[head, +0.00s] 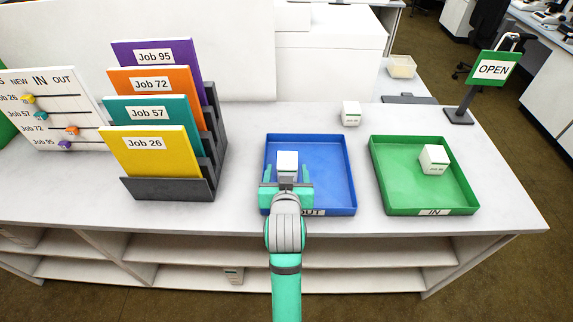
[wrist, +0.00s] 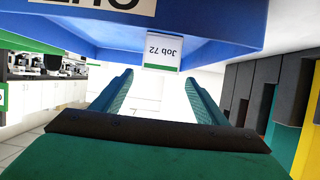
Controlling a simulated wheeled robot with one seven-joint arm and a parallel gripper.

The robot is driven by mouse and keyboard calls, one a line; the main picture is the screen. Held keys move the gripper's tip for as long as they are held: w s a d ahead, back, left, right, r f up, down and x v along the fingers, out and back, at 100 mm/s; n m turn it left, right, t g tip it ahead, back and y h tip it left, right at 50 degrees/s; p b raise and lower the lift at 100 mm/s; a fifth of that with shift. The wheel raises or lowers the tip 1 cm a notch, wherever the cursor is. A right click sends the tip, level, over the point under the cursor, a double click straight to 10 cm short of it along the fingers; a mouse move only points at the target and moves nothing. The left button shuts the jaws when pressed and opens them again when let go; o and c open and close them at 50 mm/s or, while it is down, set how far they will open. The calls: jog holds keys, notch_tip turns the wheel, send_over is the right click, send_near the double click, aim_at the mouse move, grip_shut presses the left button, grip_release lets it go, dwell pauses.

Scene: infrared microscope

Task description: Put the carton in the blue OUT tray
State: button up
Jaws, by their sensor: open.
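A small white carton (head: 287,160) is in the blue OUT tray (head: 335,150), at its left side. My open gripper (head: 286,172) is over the front left of this tray, with a finger to each side of the carton and gaps between. In the wrist view, which is upside down, a carton face labelled Job 72 (wrist: 163,52) shows beyond and between the open fingertips (wrist: 157,78), against the blue tray (wrist: 220,25). My gripper hides the carton's lower part in the head view. I cannot tell if it touches the tray floor.
Another white carton (head: 351,113) stands on the counter behind the trays, and one (head: 434,159) lies in the green IN tray (head: 395,190) at right. A file rack (head: 170,188) with coloured job folders stands at left. An OPEN sign (head: 492,70) stands at back right.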

jog(key=v, duration=0.5)
jog(key=shift+s, duration=0.1)
dwell(0.3)
jog(key=shift+s, duration=0.1)
